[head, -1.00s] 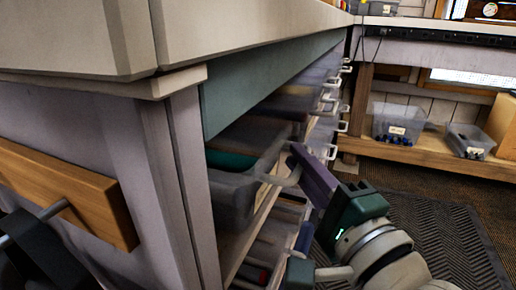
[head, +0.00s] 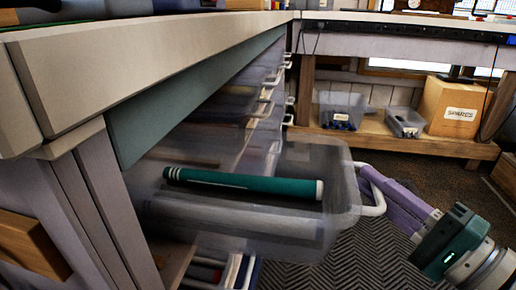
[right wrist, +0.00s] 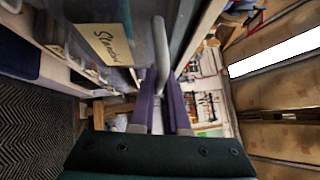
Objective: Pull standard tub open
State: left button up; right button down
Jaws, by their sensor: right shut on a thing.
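The standard tub (head: 330,228) is a clear grey drawer with a white loop handle (head: 377,192). It stands out from under the bench, and a green golf grip (head: 245,184) lies in it. My right gripper (head: 368,185), with purple fingers, is shut on the handle at the tub's front. In the right wrist view the handle (right wrist: 161,60) runs between the fingers, beside a yellow label reading "Standard" (right wrist: 110,40). My left gripper is in neither current view.
The bench top (head: 150,50) overhangs the tub. Other clear drawers with white handles (head: 265,106) line the bench further back. A low wooden shelf (head: 390,138) at the back holds clear bins and a cardboard box (head: 455,108). The floor mat (head: 350,255) is clear.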

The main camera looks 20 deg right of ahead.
jog(key=shift+s+d, duration=0.7)
jog(key=shift+d, duration=0.35)
jog(key=c, duration=0.9)
grip_release()
jog(key=v, duration=1)
jog(key=shift+r+p, duration=0.1)
jog(key=shift+p, duration=0.25)
